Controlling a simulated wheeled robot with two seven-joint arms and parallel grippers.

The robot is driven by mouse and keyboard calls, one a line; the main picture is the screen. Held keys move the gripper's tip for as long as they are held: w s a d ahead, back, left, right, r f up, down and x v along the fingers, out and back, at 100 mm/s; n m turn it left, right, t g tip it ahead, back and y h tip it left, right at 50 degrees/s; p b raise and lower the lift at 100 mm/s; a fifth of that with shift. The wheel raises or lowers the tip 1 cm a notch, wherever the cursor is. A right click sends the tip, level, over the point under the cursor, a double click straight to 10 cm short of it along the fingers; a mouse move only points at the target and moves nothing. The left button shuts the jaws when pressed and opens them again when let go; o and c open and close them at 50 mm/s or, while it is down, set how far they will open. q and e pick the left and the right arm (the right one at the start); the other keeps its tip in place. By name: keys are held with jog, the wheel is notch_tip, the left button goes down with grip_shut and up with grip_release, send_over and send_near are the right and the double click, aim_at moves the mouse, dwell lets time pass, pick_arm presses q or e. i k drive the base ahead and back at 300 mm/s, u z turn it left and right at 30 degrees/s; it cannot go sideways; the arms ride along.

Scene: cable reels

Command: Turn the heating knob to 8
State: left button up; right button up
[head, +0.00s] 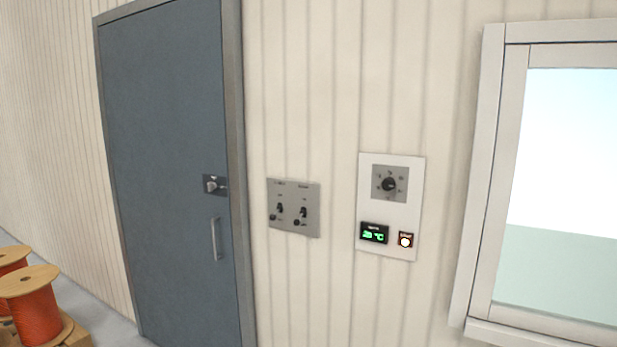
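A white control panel (399,215) is fixed to the ribbed wall right of centre in the head view. Its knob (390,184) is black and round, on a grey square plate with small marks around it. The marks are too small to read, so I cannot tell the knob's setting. Below it a small display (374,233) shows green characters ending in °C. Beside the display is a lit white round button or lamp (405,240). Neither of my grippers is in view.
A grey switch plate (293,207) with two black switches is left of the panel. A blue-grey door (165,150) with lock and handle is further left. A white-framed window (490,190) is at right. Orange cable reels (37,312) stand at lower left.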

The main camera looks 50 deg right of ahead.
aim_at(388, 184)
jog(key=z, duration=0.4)
jog(key=i, duration=1.45)
jog(key=z, duration=1)
